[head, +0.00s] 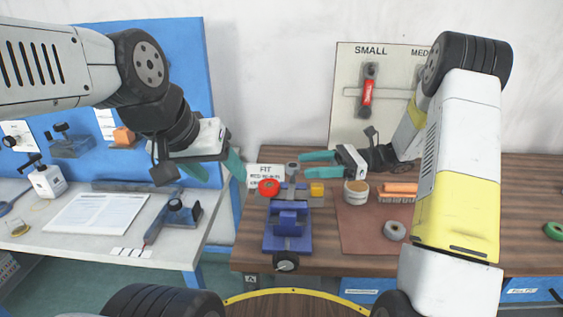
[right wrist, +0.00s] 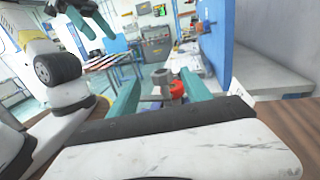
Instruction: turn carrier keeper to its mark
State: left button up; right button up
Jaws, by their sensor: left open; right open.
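A blue clamp-like fixture (head: 288,226) stands on the wooden bench with a round dark knob at its front. A red round knob (head: 268,187) sits by its back left, and a grey round knob (head: 292,168) stands behind it. I cannot tell which part is the carrier keeper. My right gripper (head: 304,163) is open, its teal fingers pointing left beside the grey knob. In the right wrist view the grey knob (right wrist: 162,76) and the red knob (right wrist: 177,88) show between the open fingers. My left gripper (head: 215,168) is open and empty, left of the fixture. No mark is readable.
A FIT card (head: 265,173) stands behind the red knob. A yellow block (head: 317,189), a round tin (head: 356,192), orange pieces (head: 399,189) and a grey ring (head: 394,230) lie to the right. A white table (head: 110,250) with papers is at left, across a gap.

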jog(key=shift+a+f, duration=0.1)
jog(key=shift+a, duration=0.65)
jog(key=a, duration=0.3)
jog(key=s+a, duration=0.1)
jog(key=a, duration=0.2)
jog(key=shift+s+a, duration=0.2)
grip_shut()
dwell(0.6)
